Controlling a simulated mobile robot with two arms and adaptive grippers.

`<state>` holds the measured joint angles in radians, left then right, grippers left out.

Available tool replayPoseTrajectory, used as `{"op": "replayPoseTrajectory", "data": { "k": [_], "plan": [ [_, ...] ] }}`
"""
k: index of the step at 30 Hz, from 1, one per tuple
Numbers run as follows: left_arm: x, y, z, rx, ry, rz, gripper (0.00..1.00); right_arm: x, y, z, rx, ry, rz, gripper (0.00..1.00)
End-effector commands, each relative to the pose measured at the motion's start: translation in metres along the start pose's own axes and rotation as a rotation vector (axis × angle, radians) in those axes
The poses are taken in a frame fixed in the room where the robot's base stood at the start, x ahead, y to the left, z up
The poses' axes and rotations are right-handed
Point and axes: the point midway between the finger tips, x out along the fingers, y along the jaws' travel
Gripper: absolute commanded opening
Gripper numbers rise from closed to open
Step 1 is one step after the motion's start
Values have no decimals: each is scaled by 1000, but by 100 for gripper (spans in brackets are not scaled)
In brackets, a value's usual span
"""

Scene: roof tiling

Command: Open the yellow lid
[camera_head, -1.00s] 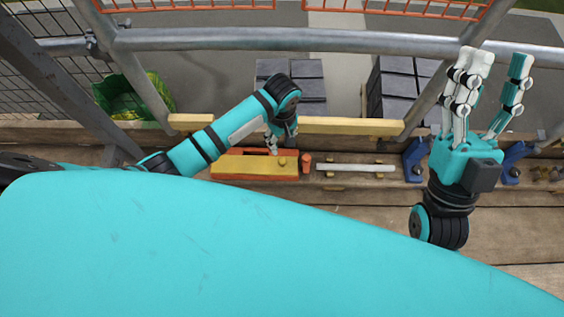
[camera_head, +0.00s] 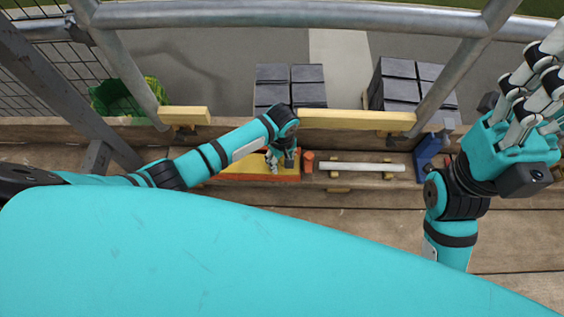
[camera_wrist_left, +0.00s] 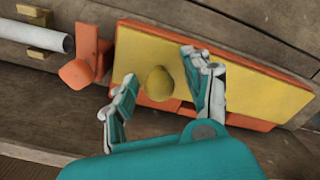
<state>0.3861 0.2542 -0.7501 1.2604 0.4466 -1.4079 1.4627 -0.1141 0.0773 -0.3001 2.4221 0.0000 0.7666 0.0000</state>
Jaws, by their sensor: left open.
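The yellow lid (camera_head: 245,167) lies flat over an orange box (camera_head: 292,180) on the plank floor. In the left wrist view the lid (camera_wrist_left: 245,80) has a round yellow knob (camera_wrist_left: 160,83). My left gripper (camera_head: 275,160) is over the lid's right part and hides some of it. In the left wrist view its fingers (camera_wrist_left: 163,92) are open on either side of the knob, with gaps visible. My right gripper (camera_head: 528,95) is raised at the right edge, away from the box; its fingers look spread and empty, partly cut off by the frame.
An orange tool head (camera_head: 309,162) and a white bar (camera_head: 360,167) lie right of the box. A blue bracket (camera_head: 428,157) stands farther right. Metal railing (camera_head: 290,14) and yellow boards (camera_head: 350,120) run behind. Dark stacks (camera_head: 290,85) and a green crate (camera_head: 120,97) are beyond.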

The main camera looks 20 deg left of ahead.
Motion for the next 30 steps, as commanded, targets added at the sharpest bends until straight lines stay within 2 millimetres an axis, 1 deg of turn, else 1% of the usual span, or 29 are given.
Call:
{"op": "replayPoseTrajectory", "data": {
  "k": [1,3,11,22,23,30],
  "plan": [
    [4,0,0,0,0,1,51,0,0,0,-1,6,-2,40],
    [5,1,0,0,0,2,51,1,0,0,-1,9,-4,40],
    [5,0,0,0,0,1,51,3,0,0,-1,10,-5,40],
    [5,0,0,0,-1,0,2,2,0,0,-1,9,-5,40],
    [5,0,0,0,-1,0,0,2,0,0,-1,9,-5,40],
    [5,0,0,0,-1,-1,0,2,0,0,-1,10,-4,40]
  ]
}}
